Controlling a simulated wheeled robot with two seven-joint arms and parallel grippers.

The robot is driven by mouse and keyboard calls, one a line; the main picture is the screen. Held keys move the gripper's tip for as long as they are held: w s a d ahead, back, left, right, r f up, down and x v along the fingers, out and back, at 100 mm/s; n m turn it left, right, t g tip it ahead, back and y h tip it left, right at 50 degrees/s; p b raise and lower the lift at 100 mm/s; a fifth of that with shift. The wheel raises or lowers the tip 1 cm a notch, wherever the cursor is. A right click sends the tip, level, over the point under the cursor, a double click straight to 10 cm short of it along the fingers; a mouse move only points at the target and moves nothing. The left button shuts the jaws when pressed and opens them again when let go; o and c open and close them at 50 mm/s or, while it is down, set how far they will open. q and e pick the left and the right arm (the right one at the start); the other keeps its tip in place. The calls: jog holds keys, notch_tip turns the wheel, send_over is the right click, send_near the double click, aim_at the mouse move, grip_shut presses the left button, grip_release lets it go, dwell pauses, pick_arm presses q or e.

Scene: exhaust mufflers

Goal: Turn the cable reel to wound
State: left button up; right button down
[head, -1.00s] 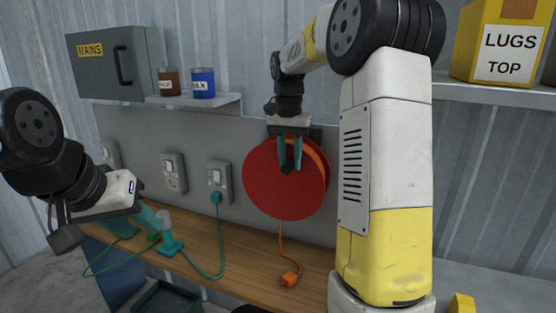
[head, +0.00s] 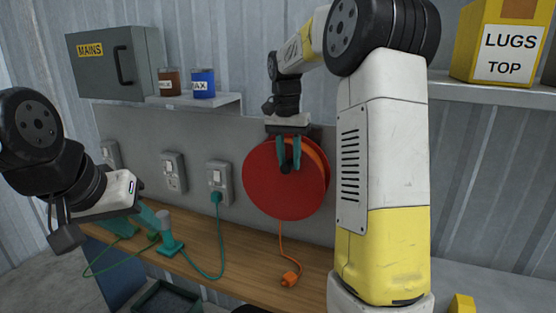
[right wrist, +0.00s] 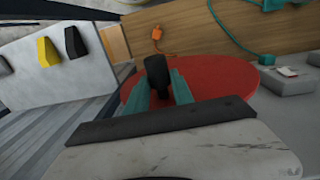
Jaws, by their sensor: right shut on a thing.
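The cable reel (head: 285,195) is a red disc with an orange cable wound behind it, mounted on the grey wall panel. A black crank knob sticks out near its top; it shows in the right wrist view (right wrist: 157,75). My right gripper (head: 289,163) reaches down from above with its teal fingers shut on the knob. The orange cable (head: 281,242) hangs from the reel down to an orange plug (head: 290,279) on the wooden bench. My left gripper (head: 165,235) is low at the left over the bench; its teal fingers appear spread apart.
Several wall sockets (head: 219,180) line the panel, one with a green plug and cable (head: 218,245). A grey MAINS box (head: 110,62) and a shelf (head: 200,102) with two tins are at upper left. A yellow LUGS box (head: 505,45) stands on the right shelf.

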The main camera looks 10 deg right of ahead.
jog(key=w+a+g+h, duration=0.1)
jog(key=w+a+h, duration=0.1)
jog(key=a, duration=0.3)
jog(key=shift+w+a, duration=0.2)
jog(key=shift+w, duration=0.55)
jog(key=shift+r, duration=0.1)
jog(key=c, duration=1.1)
grip_release()
jog(key=v, duration=0.7)
jog(key=shift+w+r, duration=0.25)
jog(key=shift+r, duration=0.1)
jog(key=shift+a, duration=0.1)
